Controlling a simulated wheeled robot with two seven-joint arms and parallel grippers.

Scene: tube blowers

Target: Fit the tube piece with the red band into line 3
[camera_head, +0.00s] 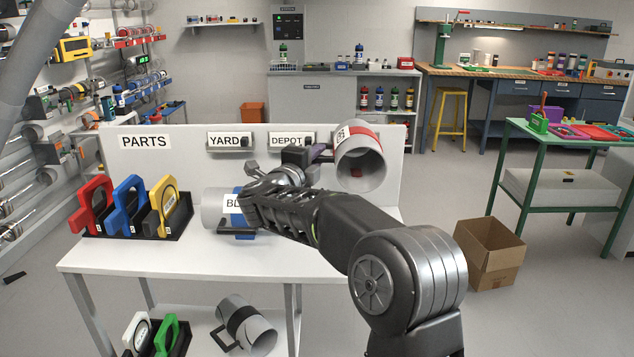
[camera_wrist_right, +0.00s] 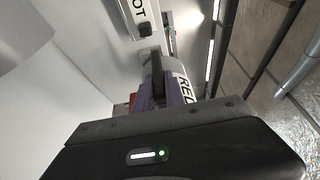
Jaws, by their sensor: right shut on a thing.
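The tube piece with the red band (camera_head: 372,174) is a short, wide grey tube with a red band and a white label. It is up in the air in front of the parts table's back panel, its open end facing the camera. My right gripper (camera_head: 312,154) is shut on it at its left side. In the right wrist view, part of its "RED" label (camera_wrist_right: 183,88) shows beside the purple finger pads, and most of the tube is hidden. My left gripper is not in view. I cannot tell which line is line 3.
The white parts table (camera_head: 140,255) carries red, blue and yellow handled pieces and a blue-banded tube (camera_head: 212,208), partly behind my right arm. A black-banded tube (camera_head: 247,326) lies on the lower shelf. A cardboard box (camera_head: 489,252) stands on the floor. Wall racks line the left.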

